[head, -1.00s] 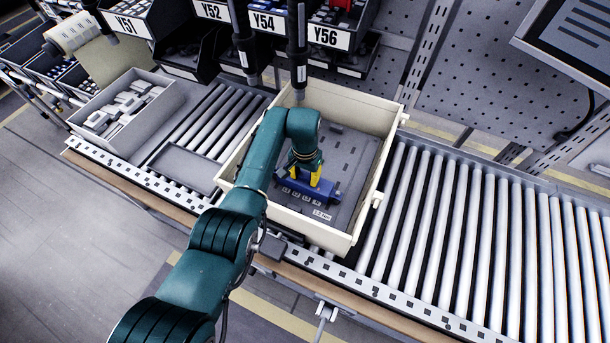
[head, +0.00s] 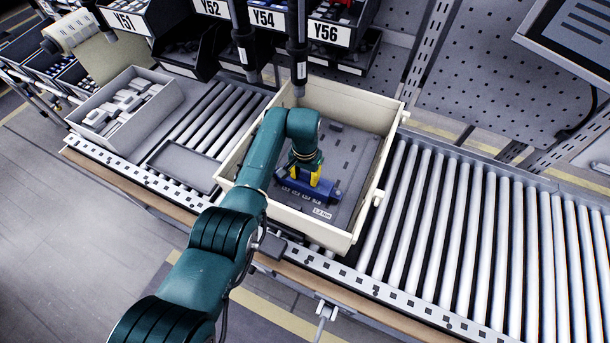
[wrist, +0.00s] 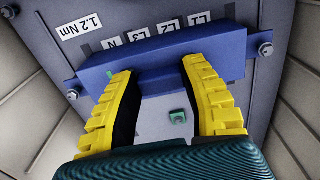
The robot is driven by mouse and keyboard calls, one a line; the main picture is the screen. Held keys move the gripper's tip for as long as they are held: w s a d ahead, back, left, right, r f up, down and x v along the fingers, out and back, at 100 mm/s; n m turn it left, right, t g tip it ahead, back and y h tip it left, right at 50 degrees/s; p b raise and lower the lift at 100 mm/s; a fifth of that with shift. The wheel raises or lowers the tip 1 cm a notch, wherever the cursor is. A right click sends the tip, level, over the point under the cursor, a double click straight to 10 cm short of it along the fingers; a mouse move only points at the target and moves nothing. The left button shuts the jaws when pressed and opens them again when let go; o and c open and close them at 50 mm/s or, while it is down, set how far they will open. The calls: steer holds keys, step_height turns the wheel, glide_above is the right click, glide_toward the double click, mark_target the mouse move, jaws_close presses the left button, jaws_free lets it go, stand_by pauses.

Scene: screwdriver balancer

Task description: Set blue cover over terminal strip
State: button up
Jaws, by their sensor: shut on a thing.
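The blue cover (head: 310,189) is a long block inside the cream box, low over the grey panel. It also shows in the wrist view (wrist: 160,57), with a tab at each end beside a bolt. My gripper (head: 306,177) has yellow fingers and is shut on the cover from above; the fingers also show in the wrist view (wrist: 158,75). The terminal strip cannot be made out under the cover. Labels N, L3, L2 and L1 (wrist: 155,32) lie along the cover's far edge. I cannot tell whether the cover fully rests on the panel.
The cream box (head: 357,120) has raised walls around the panel (head: 345,150). Two hanging tools (head: 298,60) are at its back edge. A grey bin of white parts (head: 125,105) and an empty tray (head: 183,165) are left. Rollers (head: 470,230) at right are clear.

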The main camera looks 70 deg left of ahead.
steer(key=shift+w+r, duration=0.1)
steer(key=shift+r, duration=0.1)
steer(key=o, duration=1.2)
steer(key=shift+f, duration=0.1)
step_height(320, 180, up, 12)
